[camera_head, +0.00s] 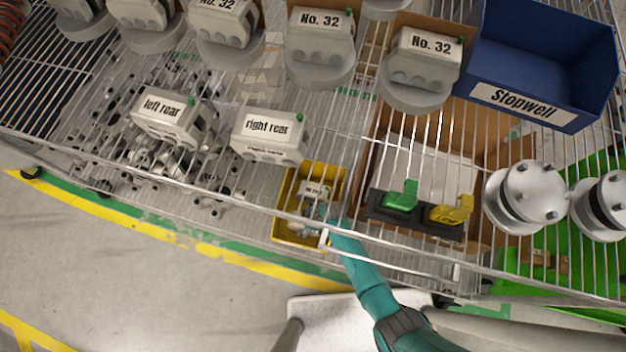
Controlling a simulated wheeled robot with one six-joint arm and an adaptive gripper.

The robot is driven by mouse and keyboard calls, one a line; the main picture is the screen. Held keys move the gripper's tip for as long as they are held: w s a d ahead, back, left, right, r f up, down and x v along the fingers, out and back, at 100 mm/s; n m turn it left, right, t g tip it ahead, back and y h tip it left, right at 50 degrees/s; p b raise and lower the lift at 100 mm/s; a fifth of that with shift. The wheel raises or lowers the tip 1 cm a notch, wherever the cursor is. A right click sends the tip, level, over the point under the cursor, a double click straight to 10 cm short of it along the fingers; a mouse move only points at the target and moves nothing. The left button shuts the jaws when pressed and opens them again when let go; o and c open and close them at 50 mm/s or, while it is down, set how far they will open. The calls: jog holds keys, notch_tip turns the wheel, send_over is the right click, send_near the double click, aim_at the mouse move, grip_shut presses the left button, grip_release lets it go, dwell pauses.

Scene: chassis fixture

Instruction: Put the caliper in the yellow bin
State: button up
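The yellow bin (280,229) stands at the front of the wire shelf, left of the middle. A small grey-white piece with a label (314,189) shows inside it; its text is too small to read, and I cannot tell for sure that it is the caliper. My teal arm comes up from the lower right to the bin's right side. My gripper (316,222) is at the bin, small and partly hidden by shelf wires. I cannot tell whether its fingers are open or touch the piece.
Grey housings marked "left rear" (170,120) and "right rear" (268,136) stand behind the bin. Several "No. 32" housings (322,46) line the back. A dark holder with green (402,197) and yellow (452,211) pieces lies right. A blue "Stopwell" bin (545,60) stands back right. Shelf wires cross the front.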

jog(key=v, duration=1.2)
jog(key=s+d+r+m+t+h, duration=0.2)
jog(key=s+d+r+m+t, duration=0.55)
jog(key=s+d+r, duration=0.5)
jog(key=s+d+r+m+t+h, duration=0.1)
jog(key=s+r+m+t, duration=0.2)
jog(key=r, duration=0.9)
jog(key=s+d+r+m+t+h, duration=0.1)
jog(key=s+r+m+t, duration=0.2)
jog(key=s+r, duration=0.4)
notch_tip(320, 180, up, 7)
jog(key=shift+s+d+f, duration=0.25)
jog(key=shift+s, duration=0.05)
jog(key=shift+m, duration=0.25)
